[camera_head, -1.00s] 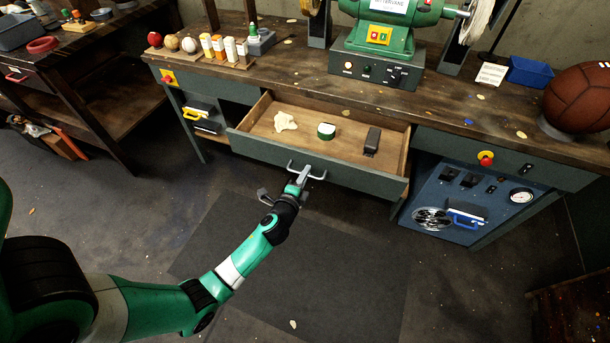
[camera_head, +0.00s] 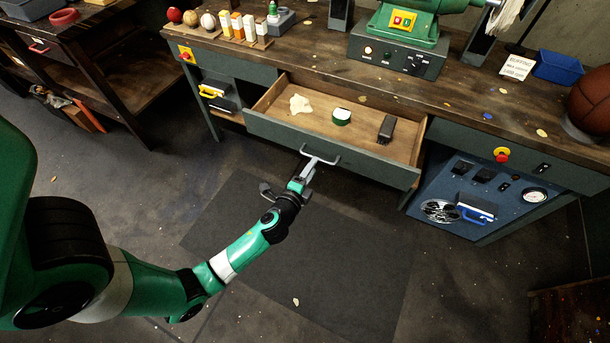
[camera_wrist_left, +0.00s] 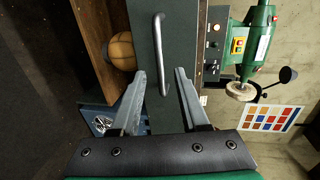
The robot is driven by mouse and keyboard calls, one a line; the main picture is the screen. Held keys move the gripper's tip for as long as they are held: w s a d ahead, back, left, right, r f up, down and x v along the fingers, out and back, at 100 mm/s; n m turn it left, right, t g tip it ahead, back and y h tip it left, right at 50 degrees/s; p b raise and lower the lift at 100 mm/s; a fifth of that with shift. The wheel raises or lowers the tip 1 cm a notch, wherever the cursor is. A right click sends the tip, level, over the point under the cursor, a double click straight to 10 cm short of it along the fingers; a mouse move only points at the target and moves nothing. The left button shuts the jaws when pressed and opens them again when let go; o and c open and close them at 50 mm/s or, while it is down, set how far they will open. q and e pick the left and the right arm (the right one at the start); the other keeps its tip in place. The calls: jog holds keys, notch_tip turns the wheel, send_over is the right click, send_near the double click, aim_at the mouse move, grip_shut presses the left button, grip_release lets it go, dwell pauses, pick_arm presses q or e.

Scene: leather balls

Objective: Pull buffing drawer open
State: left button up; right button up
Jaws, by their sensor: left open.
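The buffing drawer (camera_head: 330,147) stands pulled out from under the bench, its wooden inside showing. A pale cloth (camera_head: 299,104), a green-and-white round tin (camera_head: 341,116) and a dark block (camera_head: 387,129) lie in it. The grey bar handle (camera_head: 322,158) is on its dark front and also shows in the left wrist view (camera_wrist_left: 160,55). My left gripper (camera_head: 306,172) is just in front of the handle. In the left wrist view its fingers (camera_wrist_left: 161,73) are apart, with the handle's near end appearing between them. Contact is not clear. My right gripper is out of view.
A green grinder (camera_head: 405,18) stands on the workbench (camera_head: 470,105). A dark mat (camera_head: 330,245) covers clear floor in front.

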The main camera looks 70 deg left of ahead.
pick_arm(q)
jog(key=v, duration=0.6)
dwell(0.3)
